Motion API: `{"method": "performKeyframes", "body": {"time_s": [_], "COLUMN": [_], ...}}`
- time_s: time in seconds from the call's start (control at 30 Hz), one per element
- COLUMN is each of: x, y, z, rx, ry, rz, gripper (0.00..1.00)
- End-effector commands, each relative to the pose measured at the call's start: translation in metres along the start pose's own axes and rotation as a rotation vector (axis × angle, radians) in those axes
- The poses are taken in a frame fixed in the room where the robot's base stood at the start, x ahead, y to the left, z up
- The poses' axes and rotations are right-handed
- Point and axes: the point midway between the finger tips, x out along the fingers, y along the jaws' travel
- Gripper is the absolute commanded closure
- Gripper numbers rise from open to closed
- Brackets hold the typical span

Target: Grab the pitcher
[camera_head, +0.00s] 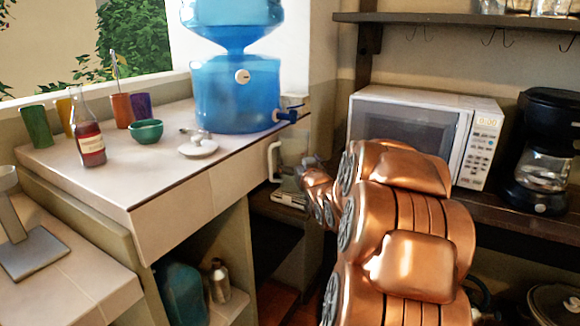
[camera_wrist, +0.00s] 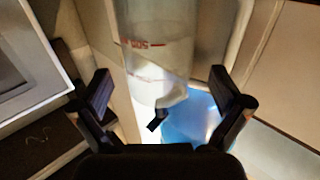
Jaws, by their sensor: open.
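The pitcher (camera_head: 272,162) looks like a clear vessel with a pale handle on its left side. It stands in the corner beside the counter, below the blue dispenser's tap, partly hidden by my arm. In the wrist view a clear cylindrical vessel with red markings (camera_wrist: 155,55), apparently the pitcher, lies ahead between my two fingers. My gripper (camera_wrist: 160,80) is open, with a finger on each side and gaps to the vessel. In the head view my gripper (camera_head: 310,165) is just right of the pitcher, small and mostly hidden behind my copper arm.
The blue water dispenser (camera_head: 235,95) stands on the counter, left of the pitcher. A microwave (camera_head: 405,125) and coffee maker (camera_head: 545,150) stand to the right. A bottle (camera_head: 90,140), a green bowl (camera_head: 146,132) and several cups stand left. A shelf (camera_head: 460,17) hangs above.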

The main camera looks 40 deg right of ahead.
Motion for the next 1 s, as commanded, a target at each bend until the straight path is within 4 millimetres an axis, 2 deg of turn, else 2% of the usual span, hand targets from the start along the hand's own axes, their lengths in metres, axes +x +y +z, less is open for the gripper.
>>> {"method": "performKeyframes", "body": {"time_s": [0.27, 0.63, 0.93, 1.0], "x": [0.015, 0.055, 0.059, 0.059], "y": [0.0, 0.002, 0.003, 0.003], "z": [-0.002, -0.004, -0.005, -0.005], "rx": [0.0, 0.0, 0.0, 0.0], "ry": [0.001, -0.002, -0.001, -0.001], "rz": [-0.001, -0.001, 0.0, 0.0], "gripper": [0.0, 0.0, 0.0, 0.06]}}
